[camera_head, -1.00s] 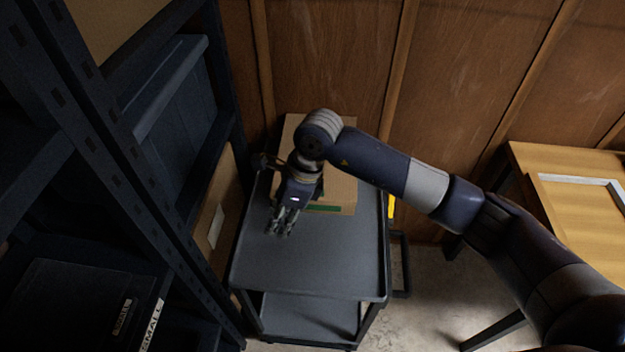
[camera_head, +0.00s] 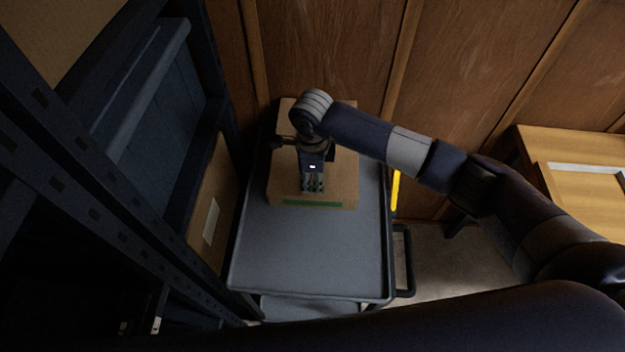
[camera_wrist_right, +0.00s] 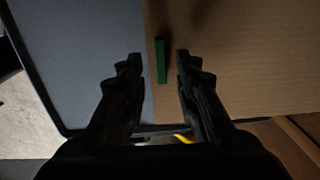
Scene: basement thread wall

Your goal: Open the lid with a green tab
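A brown cardboard box (camera_head: 343,180) stands at the back of a grey cart's top. Its top looks closed. A green tab (camera_head: 312,203) runs along its front edge, and it also shows in the right wrist view (camera_wrist_right: 161,60). My right gripper (camera_head: 313,188) points down over the front part of the box, just behind the tab in the head view. In the right wrist view the fingers (camera_wrist_right: 155,56) are apart, with the green tab seen between them and nothing held. I cannot tell whether a finger touches the box. My left gripper is not in view.
The cart's grey top (camera_head: 300,255) is clear in front of the box. Dark shelving (camera_head: 150,120) stands close on the left. A wooden wall (camera_head: 330,50) is behind, and a wooden table (camera_head: 570,200) is at the right. A yellow object (camera_head: 396,190) shows beside the cart.

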